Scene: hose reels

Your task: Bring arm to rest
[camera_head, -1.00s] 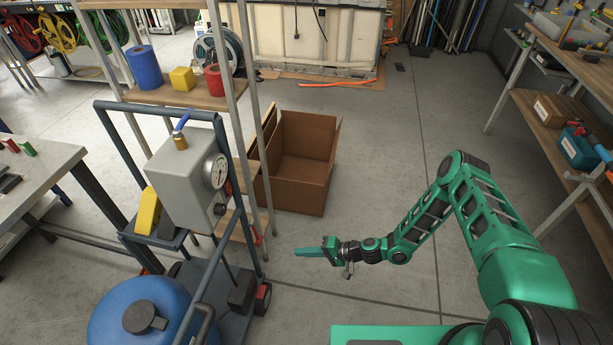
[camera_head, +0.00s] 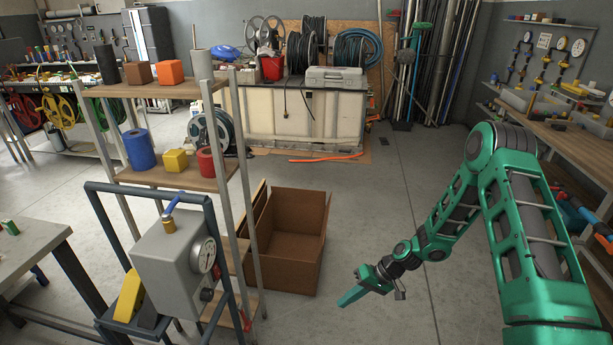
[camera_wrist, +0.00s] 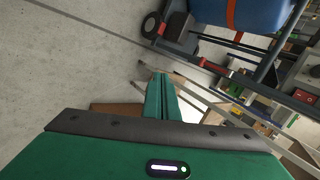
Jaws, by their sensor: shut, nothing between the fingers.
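My gripper (camera_head: 352,295) is at the end of my green arm, right of centre in the head view. It points down and to the left over bare floor, just right of the open cardboard box (camera_head: 296,252). Its green fingers lie together with nothing between them. In the wrist view the closed fingers (camera_wrist: 162,96) point up the picture, with a brown part of the box (camera_wrist: 115,109) behind them.
A shelf rack (camera_head: 180,180) and a cart with a grey gauge box (camera_head: 170,262) stand at left. A workbench (camera_head: 560,130) runs along the right. A cabinet (camera_head: 290,115) with hose reels stands at the back. The floor (camera_head: 370,190) between is clear.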

